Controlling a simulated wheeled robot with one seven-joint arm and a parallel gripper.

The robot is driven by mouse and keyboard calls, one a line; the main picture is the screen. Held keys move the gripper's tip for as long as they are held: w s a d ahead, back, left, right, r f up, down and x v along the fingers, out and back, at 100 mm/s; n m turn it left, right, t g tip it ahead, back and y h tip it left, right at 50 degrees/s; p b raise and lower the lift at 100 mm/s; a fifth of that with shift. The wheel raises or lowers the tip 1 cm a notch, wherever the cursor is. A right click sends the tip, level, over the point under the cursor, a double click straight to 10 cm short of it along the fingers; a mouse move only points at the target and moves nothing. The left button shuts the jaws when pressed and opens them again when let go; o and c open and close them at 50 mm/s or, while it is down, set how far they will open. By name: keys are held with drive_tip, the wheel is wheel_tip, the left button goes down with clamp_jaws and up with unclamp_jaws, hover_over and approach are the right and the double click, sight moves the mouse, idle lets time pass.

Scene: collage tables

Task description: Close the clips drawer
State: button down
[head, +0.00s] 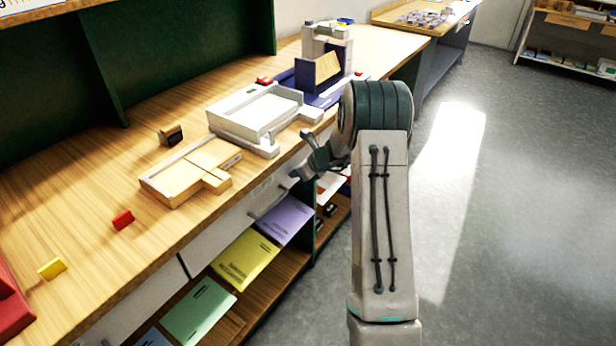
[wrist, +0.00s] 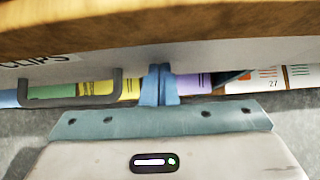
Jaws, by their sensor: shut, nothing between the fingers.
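The clips drawer (head: 233,218) is a white front under the table's edge in the head view. Its grey bar handle (head: 268,204) sticks out. The wrist view shows the drawer front (wrist: 200,52) close up, with a "CLIPS" label (wrist: 38,61) and the handle (wrist: 70,88) at the left. My gripper (head: 298,174) is at the drawer's right end, right of the handle. In the wrist view its blue fingers (wrist: 160,72) are shut and empty, with their tips at the drawer front. I cannot tell whether they touch it, or how far the drawer stands out.
The wooden tabletop (head: 85,195) overhangs just above my gripper. A white tray (head: 255,110) and a wooden tray (head: 190,172) lie on it near the edge. Coloured folders (head: 245,258) fill the shelf below. The grey floor (head: 520,200) at the right is clear.

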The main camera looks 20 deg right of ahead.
drive_tip(key=shift+w+a+r, duration=0.1)
drive_tip(key=shift+w+a, duration=0.25)
drive_tip(key=shift+a+r, duration=0.1)
drive_tip(key=shift+a, duration=0.05)
